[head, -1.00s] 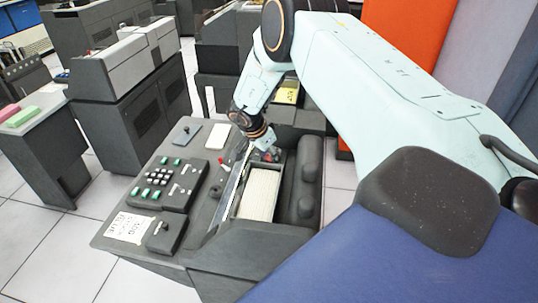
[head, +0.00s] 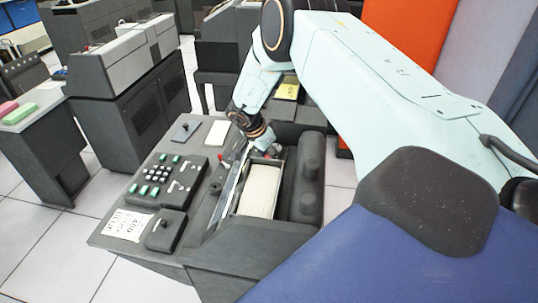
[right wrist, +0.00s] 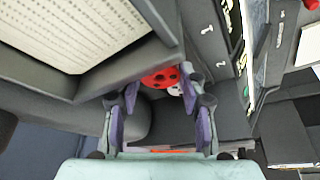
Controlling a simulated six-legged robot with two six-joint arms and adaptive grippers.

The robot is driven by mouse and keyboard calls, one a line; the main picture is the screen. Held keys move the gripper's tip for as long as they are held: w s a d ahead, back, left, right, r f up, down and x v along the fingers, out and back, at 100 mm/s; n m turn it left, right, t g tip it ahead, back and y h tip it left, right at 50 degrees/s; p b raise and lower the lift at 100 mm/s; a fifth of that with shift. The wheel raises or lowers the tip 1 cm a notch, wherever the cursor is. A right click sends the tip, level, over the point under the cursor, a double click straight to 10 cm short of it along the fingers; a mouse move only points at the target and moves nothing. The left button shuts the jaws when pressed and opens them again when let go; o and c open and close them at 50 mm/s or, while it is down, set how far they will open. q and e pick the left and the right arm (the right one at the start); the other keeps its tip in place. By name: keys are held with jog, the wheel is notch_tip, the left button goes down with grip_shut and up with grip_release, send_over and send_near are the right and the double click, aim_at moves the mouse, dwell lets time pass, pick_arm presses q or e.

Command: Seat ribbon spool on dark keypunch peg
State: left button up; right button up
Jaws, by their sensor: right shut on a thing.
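The dark keypunch (head: 141,256) stands in front of me in the head view. My right gripper (head: 262,150) is over its far part, by the upper end of the card tray. In the right wrist view my right gripper (right wrist: 160,94) is shut on the ribbon spool (right wrist: 162,77), a red disc with dark holes between the fingertips. A pale part with holes shows just below the red disc. The peg cannot be made out in either view, and the gripper hides much of that area in the head view. My left gripper is not in view.
A card tray (head: 259,191) full of pale cards lies close to the gripper. Dark rounded humps (head: 310,205) stand to its right. A keypad (head: 155,180) and a paper note (head: 127,225) are on the left. A grey machine (head: 127,60) stands behind.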

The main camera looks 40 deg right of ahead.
jog(key=shift+s+f, duration=0.1)
jog(key=shift+s, duration=0.05)
jog(key=shift+f+b, duration=0.2)
jog(key=shift+b, duration=0.15)
dwell(0.5)
jog(key=shift+f+b, duration=0.3)
jog(key=shift+b, duration=0.15)
jog(key=shift+r, duration=0.1)
jog(key=shift+f+b, duration=0.2)
jog(key=shift+b, duration=0.1)
dwell(0.3)
